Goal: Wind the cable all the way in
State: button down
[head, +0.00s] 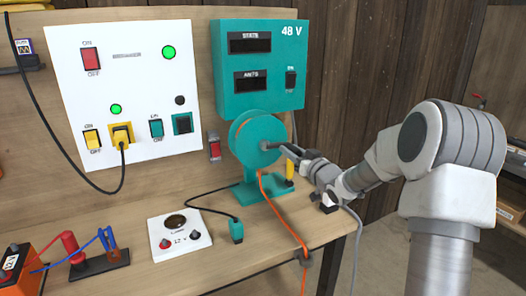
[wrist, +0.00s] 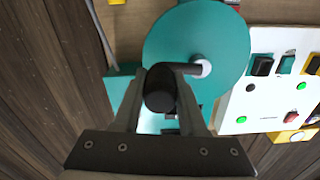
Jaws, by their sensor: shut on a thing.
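A teal cable reel (head: 258,143) stands on a teal foot on the bench, in front of the teal 48 V box. An orange cable (head: 285,222) hangs from the reel, runs over the bench top and drops past the front edge. My gripper (head: 290,158) is at the crank on the reel's front face. In the wrist view my gripper (wrist: 167,95) is shut on the dark crank knob (wrist: 160,88), with the crank arm (wrist: 182,68) reaching right to the pale hub (wrist: 201,68). The reel's disc (wrist: 215,35) fills the upper middle there. The cable's far end is out of sight.
A white panel (head: 140,78) with switches, lit green lamps and a yellow plug is at the back left. The teal 48 V box (head: 258,93) hangs behind the reel. A white 12 V socket plate (head: 180,234), a teal plug (head: 236,231) and an orange battery (head: 18,272) lie on the bench.

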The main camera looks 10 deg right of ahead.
jog(key=shift+a, duration=0.15)
jog(key=r+p, duration=0.2)
jog(key=r, duration=0.1)
jog(key=shift+s+a+r, duration=0.1)
jog(key=shift+a+r, duration=0.05)
jog(key=shift+a, duration=0.3)
